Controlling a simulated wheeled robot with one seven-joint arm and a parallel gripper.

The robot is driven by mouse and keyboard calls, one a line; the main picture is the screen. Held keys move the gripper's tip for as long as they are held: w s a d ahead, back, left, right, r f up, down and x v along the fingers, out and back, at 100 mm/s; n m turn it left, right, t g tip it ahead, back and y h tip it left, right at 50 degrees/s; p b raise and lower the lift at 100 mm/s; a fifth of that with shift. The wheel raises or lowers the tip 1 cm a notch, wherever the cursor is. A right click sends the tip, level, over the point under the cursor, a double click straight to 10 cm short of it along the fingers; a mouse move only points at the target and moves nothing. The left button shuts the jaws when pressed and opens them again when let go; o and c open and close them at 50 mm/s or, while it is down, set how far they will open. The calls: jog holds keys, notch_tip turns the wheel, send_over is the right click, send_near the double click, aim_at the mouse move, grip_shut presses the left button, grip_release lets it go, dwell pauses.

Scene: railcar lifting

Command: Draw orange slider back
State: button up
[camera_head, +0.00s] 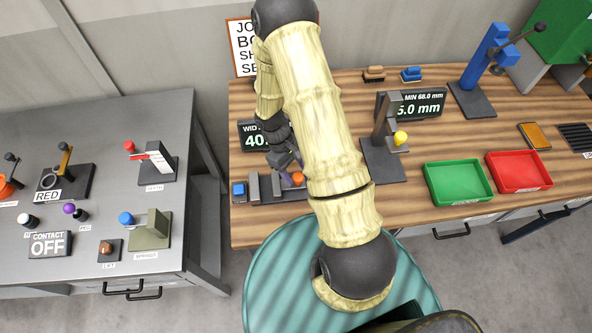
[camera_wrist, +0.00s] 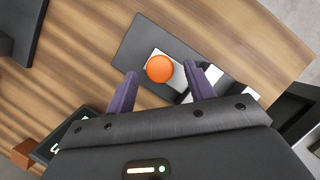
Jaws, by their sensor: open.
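The orange slider knob (camera_head: 298,178) sits at the right part of a dark rail fixture (camera_head: 265,197) on the wooden bench. In the wrist view the round orange knob (camera_wrist: 159,68) stands on a pale plate over the dark base (camera_wrist: 137,42). My gripper (camera_wrist: 160,82) is open, with its two purple fingers on either side of the knob and slightly short of it in the picture. Whether either finger touches the knob cannot be told. In the head view my arm partly hides the gripper (camera_head: 290,168) and the area behind it.
A display reading 40 (camera_head: 253,135) stands behind the fixture. A dark stand with a yellow knob (camera_head: 400,138) is to the right, then a green tray (camera_head: 458,203) and a red tray (camera_head: 540,172). A grey table (camera_head: 95,115) with several controls stands at left.

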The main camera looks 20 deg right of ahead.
jog(key=shift+s+d+f, duration=0.15)
jog(key=shift+s+f, duration=0.15)
jog(key=shift+f, duration=0.35)
grip_shut()
